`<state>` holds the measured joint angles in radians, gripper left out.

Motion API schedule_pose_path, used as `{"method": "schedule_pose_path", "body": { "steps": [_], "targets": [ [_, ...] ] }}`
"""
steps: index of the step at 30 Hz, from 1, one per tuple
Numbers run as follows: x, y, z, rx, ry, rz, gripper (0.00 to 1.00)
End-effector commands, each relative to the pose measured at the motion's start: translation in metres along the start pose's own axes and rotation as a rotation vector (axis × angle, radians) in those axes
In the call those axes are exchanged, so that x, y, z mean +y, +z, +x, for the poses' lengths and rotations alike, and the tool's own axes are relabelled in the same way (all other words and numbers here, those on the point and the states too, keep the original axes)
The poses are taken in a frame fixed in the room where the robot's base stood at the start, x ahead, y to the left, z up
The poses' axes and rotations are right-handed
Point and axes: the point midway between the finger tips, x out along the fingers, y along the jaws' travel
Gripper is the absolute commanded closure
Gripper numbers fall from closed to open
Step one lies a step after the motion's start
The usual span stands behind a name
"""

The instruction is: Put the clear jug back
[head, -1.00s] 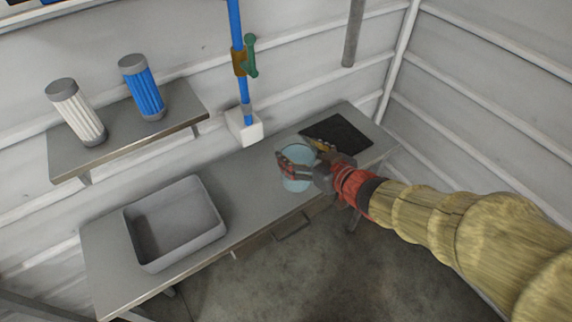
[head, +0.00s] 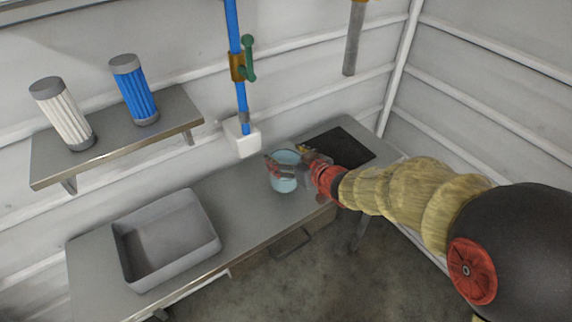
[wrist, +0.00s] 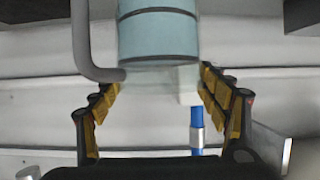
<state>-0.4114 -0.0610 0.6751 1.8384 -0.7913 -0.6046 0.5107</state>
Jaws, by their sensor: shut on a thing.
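The clear jug (head: 284,184) is a pale blue see-through vessel in the head view, over the metal bench between the grey tub and the black mat. My gripper (head: 287,165) is shut on it, with one finger on each side near its top. In the wrist view the jug (wrist: 158,35) shows dark bands and a grey handle (wrist: 82,40) at its left, between my fingers (wrist: 160,100). I cannot tell whether its base touches the bench.
The bench (head: 225,190) carries a grey tub (head: 215,238) at left and a black mat (head: 345,148) at right. A blue pipe (head: 241,100) with a green-handled valve (head: 249,60) ends at a white block (head: 241,140). A wall shelf (head: 100,160) holds a white filter (head: 62,112) and a blue filter (head: 134,90).

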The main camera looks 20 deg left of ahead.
Motion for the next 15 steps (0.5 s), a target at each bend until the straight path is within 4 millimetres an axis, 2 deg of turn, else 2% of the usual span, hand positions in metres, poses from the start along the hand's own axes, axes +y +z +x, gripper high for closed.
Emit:
{"method": "schedule_pose_path", "body": {
  "steps": [1, 5, 15],
  "targets": [
    [0.0, 0.009, 0.004, 0.001, -0.001, 0.0, 0.86],
    [0.0, 0.023, 0.009, 0.003, 0.0, 0.0, 0.86],
    [0.0, 0.024, 0.01, 0.004, 0.0, -0.001, 0.86]
  ]
}}
